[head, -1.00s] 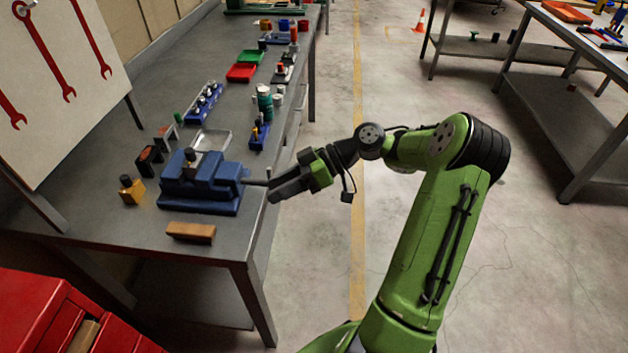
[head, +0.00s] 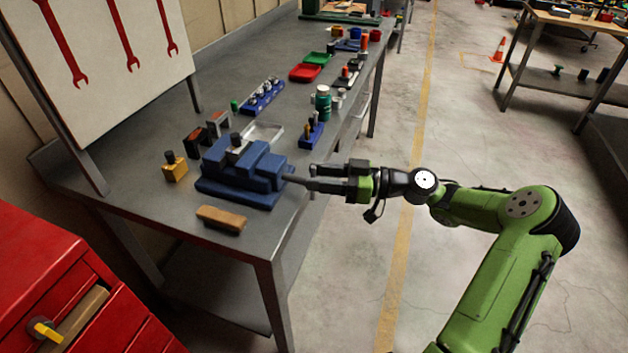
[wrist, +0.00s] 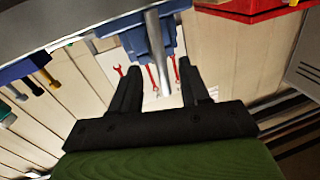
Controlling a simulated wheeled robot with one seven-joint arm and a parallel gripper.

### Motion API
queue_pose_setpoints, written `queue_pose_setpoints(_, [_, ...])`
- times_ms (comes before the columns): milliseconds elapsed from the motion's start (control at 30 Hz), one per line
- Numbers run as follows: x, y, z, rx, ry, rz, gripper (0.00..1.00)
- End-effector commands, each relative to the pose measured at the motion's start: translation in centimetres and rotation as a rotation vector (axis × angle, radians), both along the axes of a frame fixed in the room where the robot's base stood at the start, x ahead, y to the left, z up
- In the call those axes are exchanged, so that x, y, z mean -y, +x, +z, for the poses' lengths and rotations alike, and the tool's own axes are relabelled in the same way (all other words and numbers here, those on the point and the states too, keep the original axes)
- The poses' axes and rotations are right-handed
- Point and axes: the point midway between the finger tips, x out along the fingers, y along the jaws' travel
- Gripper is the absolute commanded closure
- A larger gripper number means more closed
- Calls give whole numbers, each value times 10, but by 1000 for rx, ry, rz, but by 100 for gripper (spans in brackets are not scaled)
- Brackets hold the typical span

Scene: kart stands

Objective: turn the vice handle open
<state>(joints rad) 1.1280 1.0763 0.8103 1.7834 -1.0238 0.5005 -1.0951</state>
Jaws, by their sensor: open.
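The blue vice (head: 240,168) sits on the grey bench near its front right corner. Its screw bar, the handle (head: 291,179), sticks out over the bench's right edge toward my gripper (head: 316,177). My gripper is open and roughly level, pointing left at the vice. In the wrist view the grey bar (wrist: 158,50) runs between the two black fingers of my gripper (wrist: 160,88), with gaps on both sides. The vice body (wrist: 140,38) shows beyond it. The far end of the handle is hidden between my fingers in the head view.
A wooden block (head: 221,218) lies in front of the vice, and a yellow block (head: 174,168) stands left of it. A blue rack (head: 312,132) stands behind. A red drawer cabinet (head: 60,280) is at lower left.

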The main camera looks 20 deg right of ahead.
Motion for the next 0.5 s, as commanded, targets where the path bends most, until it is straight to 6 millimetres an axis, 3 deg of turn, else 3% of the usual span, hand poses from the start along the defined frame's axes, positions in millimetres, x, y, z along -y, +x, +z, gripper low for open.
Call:
queue_pose_setpoints(100, [-12, 6, -1, 0, 0, 0, 54])
queue_pose_setpoints(367, [-15, 7, 0, 0, -1, -1, 54])
queue_pose_setpoints(500, [-15, 7, 0, 0, 0, -1, 71])
